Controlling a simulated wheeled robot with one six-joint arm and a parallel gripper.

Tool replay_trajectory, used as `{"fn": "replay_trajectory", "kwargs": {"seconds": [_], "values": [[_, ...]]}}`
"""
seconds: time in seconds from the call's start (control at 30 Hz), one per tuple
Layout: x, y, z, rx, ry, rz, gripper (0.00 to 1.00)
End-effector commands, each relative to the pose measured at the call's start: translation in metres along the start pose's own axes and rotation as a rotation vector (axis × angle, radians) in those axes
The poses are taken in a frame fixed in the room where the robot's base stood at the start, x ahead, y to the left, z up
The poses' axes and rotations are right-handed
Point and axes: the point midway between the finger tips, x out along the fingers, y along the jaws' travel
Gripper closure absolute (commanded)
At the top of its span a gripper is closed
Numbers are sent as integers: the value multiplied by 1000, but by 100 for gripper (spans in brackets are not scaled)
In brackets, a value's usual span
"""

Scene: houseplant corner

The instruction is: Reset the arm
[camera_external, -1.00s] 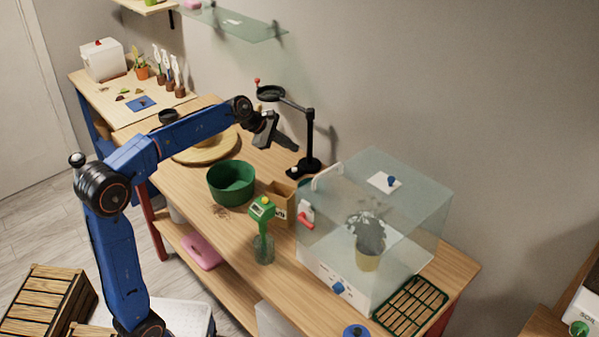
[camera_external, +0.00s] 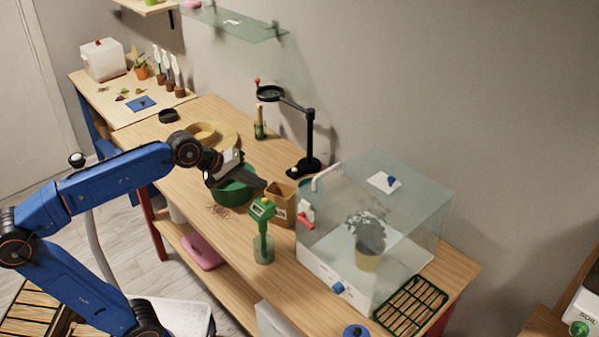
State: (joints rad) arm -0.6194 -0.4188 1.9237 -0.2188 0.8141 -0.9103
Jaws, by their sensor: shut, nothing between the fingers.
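My gripper (camera_external: 258,184) is at the end of my blue arm, over the workbench (camera_external: 292,252). It is shut with nothing between its fingers. It points right and slightly down, and in the picture it overlaps the green bowl (camera_external: 233,194), hiding part of its rim and inside. I cannot tell how high above the bowl it is. My arm is bent, with its elbow at the left edge of the picture and its forearm reaching right over the bench's front edge.
A cardboard box (camera_external: 281,206), a green-topped spray bottle (camera_external: 263,235) and a black stand with a ring (camera_external: 309,140) are close to my gripper. A clear case (camera_external: 425,205) with a potted plant stands to the right. Wooden crates (camera_external: 25,315) are on the floor at lower left.

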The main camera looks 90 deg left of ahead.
Motion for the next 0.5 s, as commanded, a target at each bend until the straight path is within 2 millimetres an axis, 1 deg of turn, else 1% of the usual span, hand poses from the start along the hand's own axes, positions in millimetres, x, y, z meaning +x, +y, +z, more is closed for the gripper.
{"fn": "replay_trajectory", "kwargs": {"seconds": [0.03,0.07,0.1,0.17,0.2,0.27,0.3,0.37,0.4,0.47,0.5], "values": [[-11,-7,18,80,-5,7,100],[-17,-12,29,132,-9,9,100],[-22,-21,43,207,-16,9,100],[-28,-37,67,321,-37,5,100],[-29,-49,82,393,-56,0,100],[-28,-68,105,498,-89,-10,100],[-27,-82,120,566,-113,-16,100],[-24,-103,143,665,-155,-26,100],[-22,-118,157,730,-183,-33,100],[-19,-141,178,828,-227,-40,100],[-18,-157,191,892,-258,-45,100]]}}
